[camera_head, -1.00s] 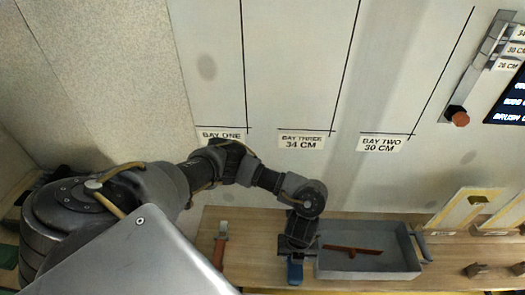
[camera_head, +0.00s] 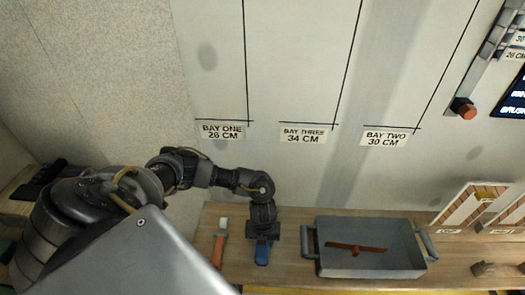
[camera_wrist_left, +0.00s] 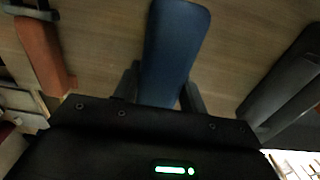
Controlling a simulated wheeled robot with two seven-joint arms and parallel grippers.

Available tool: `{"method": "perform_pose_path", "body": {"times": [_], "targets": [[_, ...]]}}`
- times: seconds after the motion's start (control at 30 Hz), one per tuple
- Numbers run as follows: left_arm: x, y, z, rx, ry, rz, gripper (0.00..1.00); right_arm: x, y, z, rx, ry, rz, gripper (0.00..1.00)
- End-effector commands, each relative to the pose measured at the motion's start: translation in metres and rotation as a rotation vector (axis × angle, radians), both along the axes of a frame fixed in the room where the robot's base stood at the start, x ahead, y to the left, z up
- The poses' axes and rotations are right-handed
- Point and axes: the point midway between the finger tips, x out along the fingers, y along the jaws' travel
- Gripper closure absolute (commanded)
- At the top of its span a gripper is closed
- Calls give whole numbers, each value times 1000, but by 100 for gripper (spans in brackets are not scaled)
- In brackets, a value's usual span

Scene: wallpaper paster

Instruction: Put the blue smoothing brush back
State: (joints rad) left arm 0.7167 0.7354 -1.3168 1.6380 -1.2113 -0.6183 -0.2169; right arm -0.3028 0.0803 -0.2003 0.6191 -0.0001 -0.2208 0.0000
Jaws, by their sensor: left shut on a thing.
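The blue smoothing brush (camera_head: 262,252) is under my left gripper (camera_head: 262,238) in the head view, between an orange-handled tool and the grey tray. In the left wrist view the brush (camera_wrist_left: 172,50) runs up from between the two dark fingers of my left gripper (camera_wrist_left: 160,90), which is shut on it. The brush is over the wooden bench; I cannot tell whether it touches the surface. My right gripper is in neither view.
The orange-handled tool (camera_head: 219,243) lies left of the brush. The grey tray (camera_head: 335,268), holding a reddish-brown bar (camera_head: 356,248), stands to the right.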

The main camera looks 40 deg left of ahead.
Motion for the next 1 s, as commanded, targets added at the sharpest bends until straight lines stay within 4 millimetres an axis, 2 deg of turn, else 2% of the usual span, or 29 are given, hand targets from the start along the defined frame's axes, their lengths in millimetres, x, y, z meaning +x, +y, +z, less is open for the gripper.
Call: {"method": "perform_pose_path", "body": {"times": [0.03,0.1,0.13,0.2,0.37,0.4,0.43,0.6,0.87,1.0], "targets": [[-1,0,-9,1,4,1,82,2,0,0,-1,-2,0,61],[-1,-1,-16,1,3,1,82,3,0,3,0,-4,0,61],[-1,-1,-18,0,3,2,82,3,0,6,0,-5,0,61],[-1,-1,-23,0,2,2,90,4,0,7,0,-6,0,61],[-1,-2,-27,0,2,-1,90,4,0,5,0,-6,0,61],[-1,-2,-27,-1,3,-1,95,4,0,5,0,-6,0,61],[-2,-2,-27,-1,3,-1,57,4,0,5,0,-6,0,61],[-1,-1,-27,-1,3,0,36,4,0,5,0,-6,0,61],[-1,-1,-26,0,1,0,36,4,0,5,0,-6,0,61],[0,-1,-32,0,0,0,36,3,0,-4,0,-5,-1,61]]}}
